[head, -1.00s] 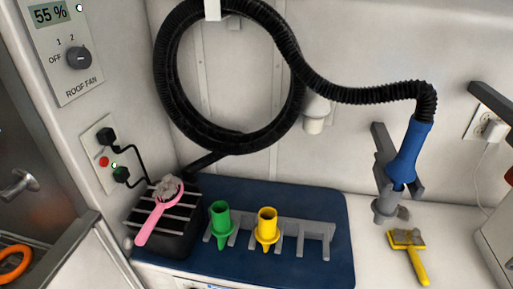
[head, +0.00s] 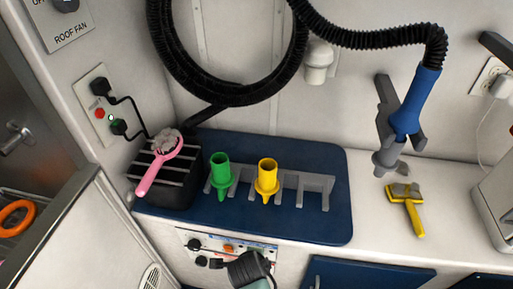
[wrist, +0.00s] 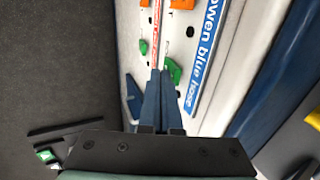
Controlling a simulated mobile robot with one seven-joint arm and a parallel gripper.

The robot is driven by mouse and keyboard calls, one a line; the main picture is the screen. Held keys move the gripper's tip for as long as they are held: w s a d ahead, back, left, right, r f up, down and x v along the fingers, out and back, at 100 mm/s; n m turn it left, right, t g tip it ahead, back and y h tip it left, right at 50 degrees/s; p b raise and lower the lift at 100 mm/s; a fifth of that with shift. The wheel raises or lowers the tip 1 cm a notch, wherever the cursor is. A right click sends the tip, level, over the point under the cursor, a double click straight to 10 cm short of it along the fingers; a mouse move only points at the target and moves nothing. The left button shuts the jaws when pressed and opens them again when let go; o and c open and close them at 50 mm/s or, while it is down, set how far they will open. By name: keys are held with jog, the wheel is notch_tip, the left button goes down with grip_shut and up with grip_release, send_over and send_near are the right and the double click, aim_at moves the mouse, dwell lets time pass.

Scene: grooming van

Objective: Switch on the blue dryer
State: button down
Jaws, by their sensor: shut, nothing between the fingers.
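The blue handpiece (head: 421,92) hangs on a grey bracket at the right of the head view, at the end of a black hose (head: 350,40). Below the counter is a white panel (head: 188,235) with dark knobs and an orange switch (head: 229,248). In the wrist view, the panel carries a blue label (wrist: 207,55) partly reading "blue hose", orange parts (wrist: 183,4) and a green part (wrist: 173,73). My gripper (wrist: 160,75) is shut and empty, its tips close to that green part. Contact cannot be told. My wrist hides part of the panel in the head view.
A black slatted box (head: 166,185) with a pink brush (head: 158,165) stands on a blue mat (head: 300,225). Green (head: 220,175) and yellow (head: 267,178) nozzles sit on the grey rack. A yellow brush (head: 408,205) lies right. The cabinet (head: 120,245) is at left.

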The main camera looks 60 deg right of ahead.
jog(key=shift+d, duration=0.1)
jog(key=shift+w+d+r+y+p, duration=0.2)
jog(key=shift+d+r+y+p, duration=0.05)
jog(key=shift+d+y+p, duration=0.25)
dwell(0.3)
jog(key=shift+r+p, duration=0.75)
jog(key=shift+p, duration=0.1)
